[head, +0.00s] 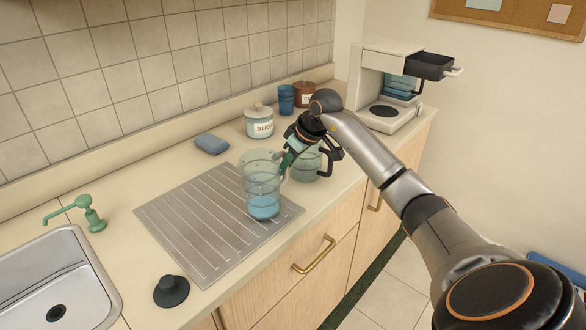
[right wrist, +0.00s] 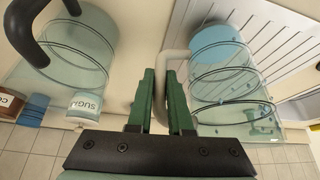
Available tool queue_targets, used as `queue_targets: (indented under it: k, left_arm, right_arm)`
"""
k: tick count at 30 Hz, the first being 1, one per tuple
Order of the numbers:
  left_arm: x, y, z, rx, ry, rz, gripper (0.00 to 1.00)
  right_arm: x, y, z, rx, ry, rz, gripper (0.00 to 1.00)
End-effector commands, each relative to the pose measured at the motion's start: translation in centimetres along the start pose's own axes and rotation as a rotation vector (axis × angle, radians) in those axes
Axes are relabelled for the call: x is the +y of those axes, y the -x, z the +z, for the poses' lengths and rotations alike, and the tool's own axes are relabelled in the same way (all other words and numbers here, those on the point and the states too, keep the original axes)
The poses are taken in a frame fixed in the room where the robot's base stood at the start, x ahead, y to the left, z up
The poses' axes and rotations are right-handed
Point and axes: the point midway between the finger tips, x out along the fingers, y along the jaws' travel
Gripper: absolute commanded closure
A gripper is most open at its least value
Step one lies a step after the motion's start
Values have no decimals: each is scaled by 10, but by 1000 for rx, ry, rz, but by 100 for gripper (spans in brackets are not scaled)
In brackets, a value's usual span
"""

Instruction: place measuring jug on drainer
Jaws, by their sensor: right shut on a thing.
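The measuring jug (head: 262,188) is clear with dark rings and a blue bottom. It is upright at the right-hand part of the ridged metal drainer (head: 190,222); I cannot tell if its base touches. My right gripper (head: 288,160) is shut on the jug's handle. In the right wrist view, the green fingers of the right gripper (right wrist: 163,98) are on either side of the pale handle (right wrist: 174,64), and the jug (right wrist: 232,85) is to the right, with the drainer (right wrist: 282,22) behind it. My left gripper is not in view.
A glass carafe (head: 306,165) with a black handle stands close behind the gripper. A sugar jar (head: 259,124), blue cup (head: 286,99), brown jar (head: 304,96), blue cloth (head: 211,144) and coffee machine (head: 385,95) are further back. A black plug (head: 171,291) and sink (head: 60,285) are left.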

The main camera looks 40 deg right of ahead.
Motion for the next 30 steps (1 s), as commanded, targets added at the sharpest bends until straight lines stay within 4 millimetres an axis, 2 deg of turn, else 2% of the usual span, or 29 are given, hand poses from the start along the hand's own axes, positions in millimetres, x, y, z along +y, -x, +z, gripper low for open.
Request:
queue_targets:
  k: [6, 17, 18, 24, 26, 30]
  left_arm:
    - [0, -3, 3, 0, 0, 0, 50]
    - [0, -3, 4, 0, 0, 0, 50]
    - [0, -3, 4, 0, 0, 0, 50]
    - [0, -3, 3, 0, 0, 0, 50]
    - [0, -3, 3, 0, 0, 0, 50]
    - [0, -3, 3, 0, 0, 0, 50]
  right_arm:
    - [-6, -5, -1, 2, -2, 1, 100]
    - [-6, -7, 1, 2, -3, 1, 100]
    - [-6, -8, 1, 1, -3, 1, 81]
    - [-6, -8, 1, 1, -3, 1, 58]
    - [-6, -8, 1, 1, -3, 1, 52]
    - [-6, -8, 1, 1, -3, 1, 52]
